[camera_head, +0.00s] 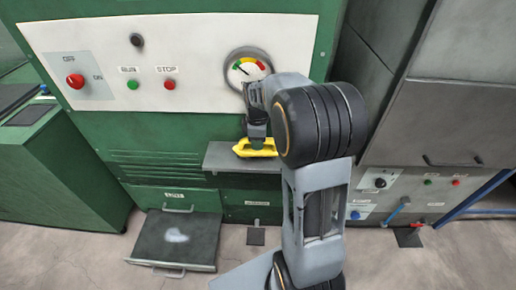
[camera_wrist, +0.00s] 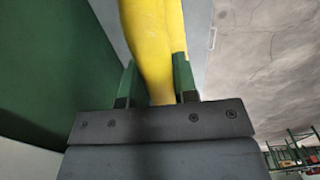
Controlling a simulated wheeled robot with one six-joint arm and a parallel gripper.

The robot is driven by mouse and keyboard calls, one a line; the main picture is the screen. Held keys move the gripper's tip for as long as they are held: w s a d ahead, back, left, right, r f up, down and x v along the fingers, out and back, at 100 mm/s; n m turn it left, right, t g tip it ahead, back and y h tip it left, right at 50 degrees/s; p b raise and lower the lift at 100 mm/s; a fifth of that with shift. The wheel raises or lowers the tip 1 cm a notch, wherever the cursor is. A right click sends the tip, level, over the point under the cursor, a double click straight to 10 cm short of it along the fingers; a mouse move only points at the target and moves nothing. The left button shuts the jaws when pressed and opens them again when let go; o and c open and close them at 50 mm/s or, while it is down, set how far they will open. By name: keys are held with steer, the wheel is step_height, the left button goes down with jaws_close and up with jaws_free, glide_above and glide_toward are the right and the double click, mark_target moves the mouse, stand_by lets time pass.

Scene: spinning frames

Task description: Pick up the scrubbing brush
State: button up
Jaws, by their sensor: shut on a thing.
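The yellow scrubbing brush (camera_head: 256,148) is at the small grey shelf (camera_head: 222,158) on the front of the green machine. I cannot tell whether it touches the shelf. My gripper (camera_head: 256,138) is above it and shut on it. In the wrist view the brush (camera_wrist: 152,45) runs up between the two green fingers of my gripper (camera_wrist: 157,82). The underside of the brush is hidden, and my arm covers the area to its right in the head view.
The green machine (camera_head: 155,140) has a white panel with a red switch (camera_head: 75,81), buttons and a gauge (camera_head: 247,68). A low drawer (camera_head: 176,240) stands open below, left of the shelf. Grey cabinets (camera_head: 450,125) are on the right. Open floor lies in front.

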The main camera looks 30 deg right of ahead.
steer(key=shift+c, duration=0.5)
steer(key=shift+r, duration=0.65)
step_height(320, 180, up, 2)
steer(key=shift+a+r+p, duration=0.1)
steer(key=shift+r+p, duration=0.1)
steer(key=shift+p, duration=0.15)
jaws_close()
steer(key=s+a+r, duration=0.2)
steer(key=a+r, duration=0.2)
steer(key=r, duration=0.1)
jaws_free()
steer(key=s+a+r, duration=0.4)
steer(key=a, duration=0.4)
steer(key=shift+s+a+r+p, duration=0.15)
steer(key=shift+p, duration=0.25)
